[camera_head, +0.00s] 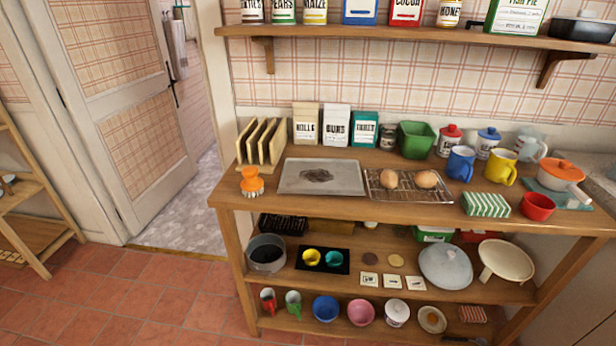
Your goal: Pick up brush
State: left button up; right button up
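A small orange brush (252,180) with a rounded knob on top and pale bristles below stands at the front left corner of the wooden counter top (390,208). It is upright, bristles down, to the left of a grey metal tray (345,178) and apart from it. Neither of my grippers shows in the head view.
A wooden rack with upright boards (262,145) stands just behind the brush. To the right are a wire rack with buns (408,194), mugs (460,162) and an orange-lidded pot (562,175). Lower shelves hold dishes. The red tiled floor (130,295) in front is clear.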

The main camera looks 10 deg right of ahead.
aim_at(252, 184)
jog(key=i+j+z, duration=0.6)
jog(key=i+j, duration=0.15)
jog(key=j, duration=0.1)
